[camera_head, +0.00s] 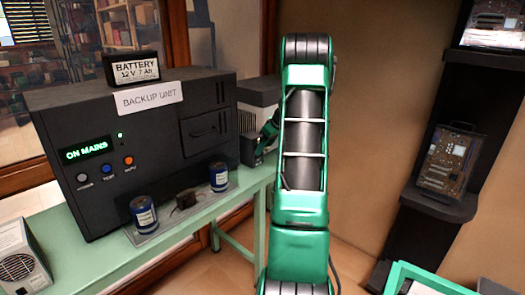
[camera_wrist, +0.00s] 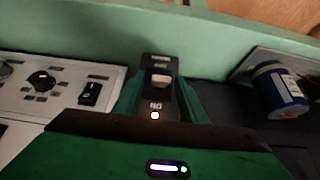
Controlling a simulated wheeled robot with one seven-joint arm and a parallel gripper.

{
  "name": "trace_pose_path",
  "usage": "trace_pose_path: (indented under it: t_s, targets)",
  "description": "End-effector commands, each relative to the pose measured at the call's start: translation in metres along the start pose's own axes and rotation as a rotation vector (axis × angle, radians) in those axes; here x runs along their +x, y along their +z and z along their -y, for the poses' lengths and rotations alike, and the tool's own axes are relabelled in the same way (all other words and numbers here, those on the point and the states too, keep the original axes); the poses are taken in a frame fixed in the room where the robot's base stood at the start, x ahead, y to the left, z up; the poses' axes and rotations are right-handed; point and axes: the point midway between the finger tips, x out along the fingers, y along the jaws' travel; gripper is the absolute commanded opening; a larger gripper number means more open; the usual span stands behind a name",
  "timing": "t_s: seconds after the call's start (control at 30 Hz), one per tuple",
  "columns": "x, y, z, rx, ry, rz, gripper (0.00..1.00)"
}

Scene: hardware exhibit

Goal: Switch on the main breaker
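In the wrist view, a dark narrow module (camera_wrist: 160,68) with a pale toggle and a lit yellow lamp looks like the main breaker. Its small lettering is unclear. My gripper (camera_wrist: 162,98) shows green fingers apart on either side of this module; whether they touch it I cannot tell. The wrist housing hides the area below. In the head view, my gripper (camera_head: 268,132) is in front of a grey unit (camera_head: 258,93) at the table's right end, partly hidden by my arm. The breaker itself cannot be made out there.
A black backup unit (camera_head: 150,135) reads "ON MAINS" and carries a battery (camera_head: 132,70). Blue cylinders (camera_head: 144,216) stand on a plate on the green table (camera_head: 95,262); one shows in the wrist view (camera_wrist: 278,90). A knob (camera_wrist: 42,80) and rocker switch (camera_wrist: 90,93) are left of the module.

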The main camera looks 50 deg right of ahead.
Motion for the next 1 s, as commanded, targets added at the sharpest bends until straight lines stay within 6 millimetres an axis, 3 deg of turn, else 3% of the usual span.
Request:
trace_pose_path:
  t_s: [0.37,0.8,1.0]
  targets:
    - [-0.009,0.003,-0.001,0.003,0.001,0.003,0.38]
    - [-0.084,0.001,-0.001,0.003,0.002,0.002,0.38]
    - [-0.103,0.001,-0.001,0.002,0.001,0.003,0.38]
